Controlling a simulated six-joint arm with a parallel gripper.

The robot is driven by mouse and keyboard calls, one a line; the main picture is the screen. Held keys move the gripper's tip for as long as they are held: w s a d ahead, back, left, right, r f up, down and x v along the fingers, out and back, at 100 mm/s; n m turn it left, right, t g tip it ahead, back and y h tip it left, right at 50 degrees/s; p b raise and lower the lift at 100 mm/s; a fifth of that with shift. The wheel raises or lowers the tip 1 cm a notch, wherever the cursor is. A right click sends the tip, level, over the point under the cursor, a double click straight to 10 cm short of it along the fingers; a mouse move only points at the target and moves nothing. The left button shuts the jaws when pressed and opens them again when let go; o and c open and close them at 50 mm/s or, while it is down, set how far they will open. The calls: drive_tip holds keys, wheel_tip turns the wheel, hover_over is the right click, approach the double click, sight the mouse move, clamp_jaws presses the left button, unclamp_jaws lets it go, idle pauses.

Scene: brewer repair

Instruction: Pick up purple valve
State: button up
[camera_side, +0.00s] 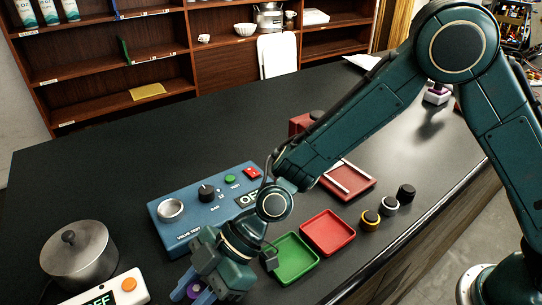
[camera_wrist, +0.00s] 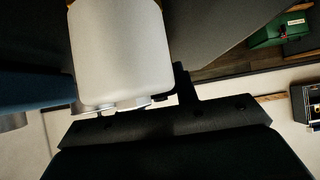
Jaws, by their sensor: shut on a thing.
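My gripper (camera_side: 193,291) is low at the front of the black table, in front of the blue valve tester and right of the metal pot. Its blue fingers are closed around a small round purple part, the purple valve (camera_side: 193,292). The fingers and the picture's lower edge hide much of it, and I cannot tell if it touches the table. In the wrist view a large pale rounded form (camera_wrist: 120,55) fills the upper left; I cannot tell what it is.
The blue valve tester (camera_side: 178,227) stands behind my gripper. The metal pot (camera_side: 75,258) and a white box with an orange button (camera_side: 129,284) are at left. A green tray (camera_side: 291,258), a red tray (camera_side: 328,232) and several knobs lie right. The table's back left is clear.

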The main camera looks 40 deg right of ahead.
sight(188, 293)
wheel_tip(188, 293, up, 19)
drive_tip(key=shift+r, duration=0.2)
idle(0.4)
idle(0.5)
